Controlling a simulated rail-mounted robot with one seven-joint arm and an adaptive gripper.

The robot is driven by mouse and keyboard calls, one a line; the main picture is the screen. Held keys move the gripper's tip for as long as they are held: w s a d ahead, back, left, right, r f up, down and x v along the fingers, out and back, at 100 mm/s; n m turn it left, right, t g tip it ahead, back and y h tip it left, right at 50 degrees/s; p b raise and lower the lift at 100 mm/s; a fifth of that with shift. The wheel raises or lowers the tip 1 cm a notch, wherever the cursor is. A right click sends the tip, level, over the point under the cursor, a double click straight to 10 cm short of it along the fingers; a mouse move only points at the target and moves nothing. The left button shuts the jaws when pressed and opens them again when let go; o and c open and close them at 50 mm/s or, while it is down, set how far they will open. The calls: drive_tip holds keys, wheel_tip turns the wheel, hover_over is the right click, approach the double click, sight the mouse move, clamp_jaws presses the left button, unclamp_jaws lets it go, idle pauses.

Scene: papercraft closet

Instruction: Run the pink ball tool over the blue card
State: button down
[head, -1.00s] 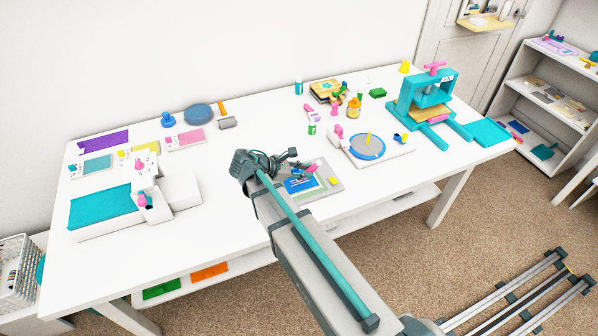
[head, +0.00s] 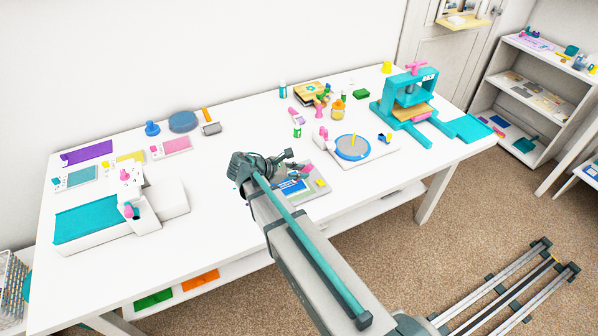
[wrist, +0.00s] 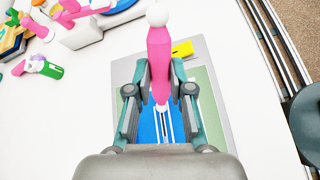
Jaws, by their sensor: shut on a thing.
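My gripper (wrist: 161,78) is shut on the pink ball tool (wrist: 159,48), which has a white ball at each end. The tool is tilted, with its lower ball over the blue card (wrist: 146,125). I cannot tell whether that ball touches the card. White lines run along the card beside the tip. The card lies on a grey board (wrist: 124,73), and my gripper hides its near part. In the head view, the blue card (head: 291,187) shows just beyond my arm near the table's front edge.
A green mat (wrist: 206,90) and a yellow piece (wrist: 182,48) lie on the board beside the card. A round blue-rimmed turntable (head: 352,148) and a teal press (head: 408,105) stand to the right. A white machine with a teal bed (head: 85,218) stands left.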

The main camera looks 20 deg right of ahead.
drive_tip(key=shift+r+p, duration=2.15)
drive_tip(key=shift+r, duration=0.8)
drive_tip(key=shift+r, duration=0.1)
wheel_tip(320, 180, up, 3)
drive_tip(key=shift+f+p, duration=0.1)
drive_tip(key=shift+p, duration=1.05)
drive_tip(key=shift+d, duration=0.1)
